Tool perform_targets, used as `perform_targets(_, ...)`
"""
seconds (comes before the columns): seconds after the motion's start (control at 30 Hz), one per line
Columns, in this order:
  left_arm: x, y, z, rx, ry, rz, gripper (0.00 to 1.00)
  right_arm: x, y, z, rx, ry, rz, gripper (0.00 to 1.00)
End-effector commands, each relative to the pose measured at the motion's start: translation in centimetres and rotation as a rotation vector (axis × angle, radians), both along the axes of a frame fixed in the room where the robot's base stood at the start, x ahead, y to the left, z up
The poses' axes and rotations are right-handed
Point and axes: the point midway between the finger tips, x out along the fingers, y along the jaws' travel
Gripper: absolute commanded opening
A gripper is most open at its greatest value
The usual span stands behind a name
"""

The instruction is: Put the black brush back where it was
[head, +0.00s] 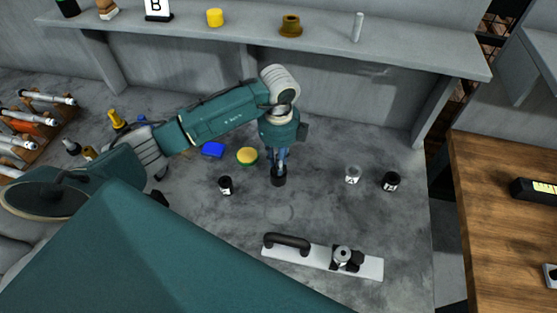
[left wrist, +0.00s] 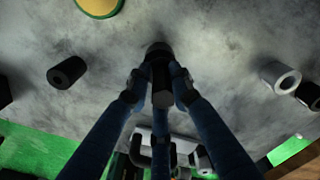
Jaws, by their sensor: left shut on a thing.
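My left gripper (head: 280,163) points down over the middle of the grey workbench and is shut on a dark, upright piece that I take to be the black brush (head: 279,178). In the left wrist view the brush (left wrist: 162,82) shows as a black cylinder with a round end, between the fingertips of my left gripper (left wrist: 155,88). Its lower part is partly hidden, and I cannot tell whether it touches the bench. My right gripper is not in view.
Black cylinders stand left (head: 225,185) and right (head: 391,181), with a white one (head: 353,174) at right. A sponge (head: 247,156) and blue block (head: 212,149) lie behind. A long metal plate tool (head: 310,258) lies in front. A shelf (head: 330,50) runs behind. Bench around the gripper is clear.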

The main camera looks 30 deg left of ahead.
Motion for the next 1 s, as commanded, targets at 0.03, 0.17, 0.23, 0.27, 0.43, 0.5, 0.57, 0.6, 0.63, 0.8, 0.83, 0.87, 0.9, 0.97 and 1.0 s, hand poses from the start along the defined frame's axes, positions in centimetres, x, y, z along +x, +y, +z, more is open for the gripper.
perform_targets(0.03,-0.1,0.0,-0.4,0.0,0.002,0.0,0.0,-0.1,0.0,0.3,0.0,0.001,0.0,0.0)
perform_targets(0.17,0.0,0.0,-1.0,0.001,-0.001,0.0,0.0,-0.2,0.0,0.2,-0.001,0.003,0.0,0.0)
perform_targets(0.23,0.0,0.0,-1.0,0.0,-0.002,0.0,0.0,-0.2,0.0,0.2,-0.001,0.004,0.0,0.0)
perform_targets(0.27,0.0,0.0,-1.0,0.001,-0.001,-0.001,0.0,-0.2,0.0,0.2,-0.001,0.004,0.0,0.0)
perform_targets(0.43,0.0,0.0,-1.3,0.001,-0.001,-0.001,0.0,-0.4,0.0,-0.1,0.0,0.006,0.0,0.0)
perform_targets(0.5,0.0,0.0,-1.5,0.001,-0.001,0.0,0.0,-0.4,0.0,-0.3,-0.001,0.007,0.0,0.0)
perform_targets(0.57,0.0,0.0,-1.7,0.001,-0.001,0.0,0.0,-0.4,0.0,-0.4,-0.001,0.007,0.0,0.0)
perform_targets(0.6,0.0,0.0,-1.8,0.001,-0.001,0.0,0.0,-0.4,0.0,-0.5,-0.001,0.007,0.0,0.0)
perform_targets(0.63,0.0,0.0,-1.6,0.001,-0.001,0.0,0.27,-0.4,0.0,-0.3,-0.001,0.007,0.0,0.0)
perform_targets(0.8,0.0,0.0,-1.6,0.001,0.0,0.0,0.52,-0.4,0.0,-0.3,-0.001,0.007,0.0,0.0)
perform_targets(0.83,0.0,0.0,-1.6,0.001,0.0,0.0,0.52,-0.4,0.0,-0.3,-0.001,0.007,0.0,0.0)
perform_targets(0.87,0.0,0.0,-1.6,0.001,0.0,0.0,0.52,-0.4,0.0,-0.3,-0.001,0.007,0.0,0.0)
perform_targets(0.9,0.0,0.0,-1.6,0.001,0.0,0.0,0.52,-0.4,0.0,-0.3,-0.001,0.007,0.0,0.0)
perform_targets(0.97,0.0,0.0,-1.6,0.001,0.0,0.0,0.52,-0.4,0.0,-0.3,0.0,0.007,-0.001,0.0)
perform_targets(1.0,0.0,0.0,-1.6,0.001,0.0,0.0,0.52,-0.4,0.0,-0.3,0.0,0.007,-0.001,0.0)
